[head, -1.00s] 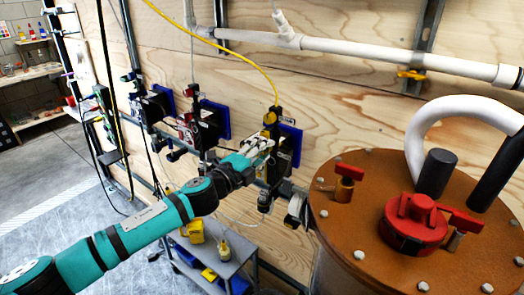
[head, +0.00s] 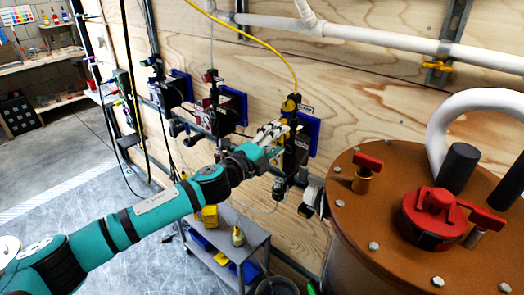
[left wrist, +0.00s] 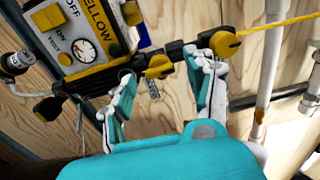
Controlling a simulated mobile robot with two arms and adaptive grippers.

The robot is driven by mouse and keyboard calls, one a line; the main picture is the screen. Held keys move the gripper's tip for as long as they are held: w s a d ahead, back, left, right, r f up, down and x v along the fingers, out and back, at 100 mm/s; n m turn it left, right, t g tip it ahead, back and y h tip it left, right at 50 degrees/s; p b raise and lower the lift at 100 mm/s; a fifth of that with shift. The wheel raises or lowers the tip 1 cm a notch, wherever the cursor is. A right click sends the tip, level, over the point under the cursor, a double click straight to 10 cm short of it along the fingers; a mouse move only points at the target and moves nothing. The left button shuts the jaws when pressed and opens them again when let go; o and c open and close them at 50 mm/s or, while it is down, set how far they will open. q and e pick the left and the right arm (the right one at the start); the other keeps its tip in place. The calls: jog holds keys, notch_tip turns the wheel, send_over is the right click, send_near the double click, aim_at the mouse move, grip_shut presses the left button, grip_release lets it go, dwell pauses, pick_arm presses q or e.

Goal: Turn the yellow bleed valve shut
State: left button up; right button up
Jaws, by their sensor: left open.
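A yellow valve handle (left wrist: 158,66) with a small tag below it sits on a dark pipe in the left wrist view. I cannot read whether it is marked as the bleed valve. A second yellow knob (left wrist: 225,43) is at the yellow hose end, and it also shows in the head view (head: 290,104). In the head view, my left gripper (head: 277,134) reaches the unit and hides the handle. My right gripper is out of view.
A panel with a gauge (left wrist: 85,52) is close by the left finger. A brown tank (head: 360,215) with red valves stands at the right. A grey cart (head: 222,245) stands below the arm. White pipes (head: 380,42) run along the plywood wall.

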pick_arm(q)
jog(key=v, duration=1.1)
jog(key=shift+w, duration=0.1)
